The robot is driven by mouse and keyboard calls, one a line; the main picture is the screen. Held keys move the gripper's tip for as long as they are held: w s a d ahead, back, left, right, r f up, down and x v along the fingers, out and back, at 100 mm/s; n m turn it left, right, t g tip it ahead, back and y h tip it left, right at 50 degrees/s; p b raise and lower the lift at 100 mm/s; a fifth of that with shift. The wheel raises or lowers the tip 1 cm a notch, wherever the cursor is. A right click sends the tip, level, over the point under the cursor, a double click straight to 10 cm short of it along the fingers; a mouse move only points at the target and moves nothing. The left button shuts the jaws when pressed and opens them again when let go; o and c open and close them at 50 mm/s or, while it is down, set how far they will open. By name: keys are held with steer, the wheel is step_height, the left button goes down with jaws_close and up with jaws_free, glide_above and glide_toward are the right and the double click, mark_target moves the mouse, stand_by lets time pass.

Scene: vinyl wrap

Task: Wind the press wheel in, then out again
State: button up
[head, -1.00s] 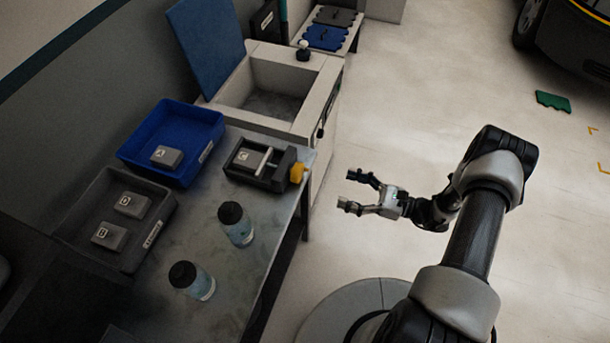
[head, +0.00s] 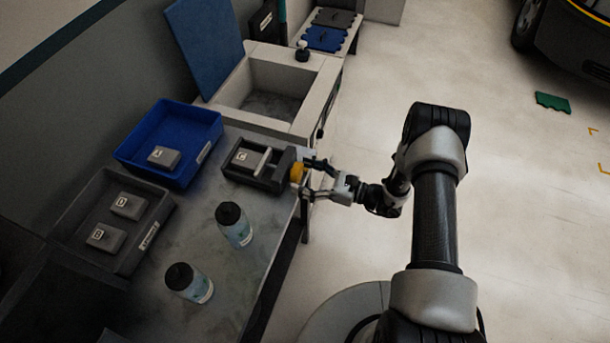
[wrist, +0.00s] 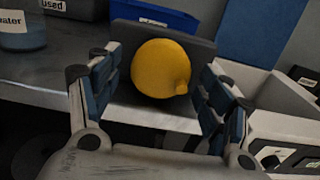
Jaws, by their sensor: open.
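The press (head: 272,184) is a dark frame near the right edge of the bench, with a grey block marked C (head: 243,157) inside it. Its yellow wheel (head: 297,172) is on the end facing my arm. My gripper (head: 308,178) is open at the wheel, one finger on each side. In the wrist view the yellow wheel (wrist: 160,68) is round with a small knob at its lower right, and it sits between the open fingers of my gripper (wrist: 160,90). Both fingers look apart from it.
Two bottles with black caps (head: 235,224) (head: 190,283) stand on the bench (head: 215,255). A blue tray (head: 205,120) holds block A, and a dark tray (head: 75,205) holds blocks B and D. A sink-like basin (head: 300,128) stands behind the press.

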steer(key=c, duration=1)
steer(key=shift+n, duration=0.8)
steer(key=shift+c, duration=0.2)
steer(key=o, duration=1)
steer(key=shift+o, duration=0.2)
steer(key=v, duration=1.2)
